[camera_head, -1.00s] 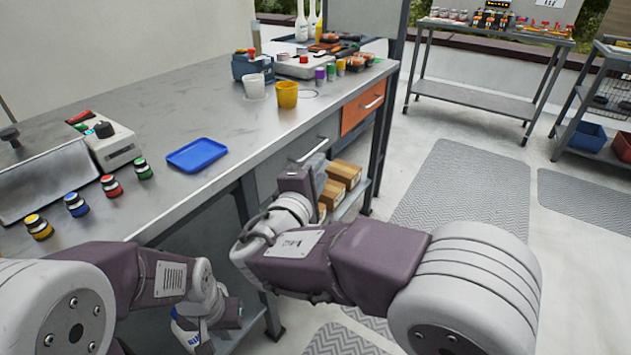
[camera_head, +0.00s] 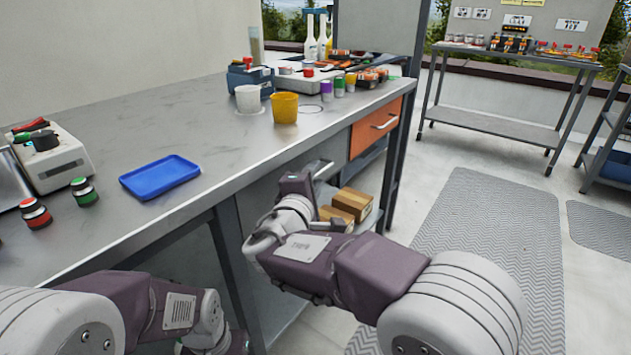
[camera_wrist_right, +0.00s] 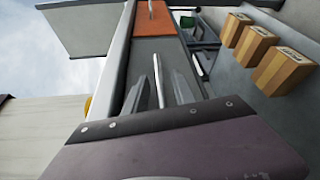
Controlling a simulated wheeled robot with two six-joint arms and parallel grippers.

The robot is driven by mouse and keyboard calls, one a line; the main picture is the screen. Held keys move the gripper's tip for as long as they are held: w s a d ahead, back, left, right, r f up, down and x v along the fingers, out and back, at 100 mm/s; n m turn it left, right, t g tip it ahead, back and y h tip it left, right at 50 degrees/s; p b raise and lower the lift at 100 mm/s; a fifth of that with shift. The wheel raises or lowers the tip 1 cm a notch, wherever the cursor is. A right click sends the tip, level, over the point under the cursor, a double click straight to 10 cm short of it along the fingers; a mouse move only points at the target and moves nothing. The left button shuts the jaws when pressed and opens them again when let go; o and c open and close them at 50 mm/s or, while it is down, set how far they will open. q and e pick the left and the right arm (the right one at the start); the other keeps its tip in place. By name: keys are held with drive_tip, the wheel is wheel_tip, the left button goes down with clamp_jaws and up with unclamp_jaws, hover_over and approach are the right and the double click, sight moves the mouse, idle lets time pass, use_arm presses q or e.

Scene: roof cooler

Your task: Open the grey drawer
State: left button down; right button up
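The grey drawer (camera_head: 336,152) is under the worktop, just left of the orange drawer (camera_head: 375,127). My right gripper (camera_head: 296,182) is at its front, and my arm hides part of the drawer. In the right wrist view the grey drawer front (camera_wrist_right: 150,52) has a thin bar handle (camera_wrist_right: 158,80). The fingers of my right gripper (camera_wrist_right: 160,92) are apart, with the handle's near end between them. I cannot tell whether they touch it. The drawer looks closed. My left gripper (camera_head: 232,343) is low at the bottom edge, its fingers not clear.
The worktop (camera_head: 225,120) edge runs above my right gripper. A blue tray (camera_head: 160,177), a white cup (camera_head: 248,98) and a yellow cup (camera_head: 285,108) stand on it. Wooden blocks (camera_head: 352,203) lie on the shelf below. The floor mat (camera_head: 480,225) to the right is clear.

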drive_tip(key=shift+w+d, duration=0.1)
drive_tip(key=shift+w, duration=0.4)
clamp_jaws()
idle(1.1)
